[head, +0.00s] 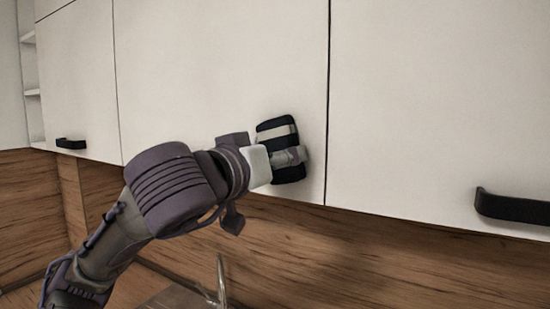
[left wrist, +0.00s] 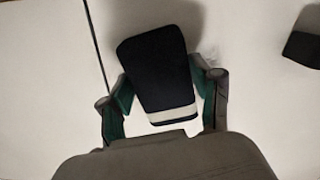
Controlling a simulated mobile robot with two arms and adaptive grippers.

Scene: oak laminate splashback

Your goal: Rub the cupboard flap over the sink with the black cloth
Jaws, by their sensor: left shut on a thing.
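The black cloth (head: 277,127), a dark folded pad with pale stripes, lies against the white cupboard flap (head: 225,70) near its lower right corner. My left gripper (head: 285,155) is shut on it. In the left wrist view the cloth (left wrist: 158,72) sits between the two fingers of my left gripper (left wrist: 162,95), in front of the white cupboard front (left wrist: 52,70). Whether the cloth presses on the flap or is just off it is hard to tell. A faint pale smudge (left wrist: 210,55) shows beside the right finger. My right gripper is not in view.
A dark vertical gap parts this flap from the right cupboard door (head: 440,90), which has a black handle (head: 512,207). Another black handle (head: 71,144) is at the left. The wood splashback (head: 330,255) and a tap (head: 221,280) are below.

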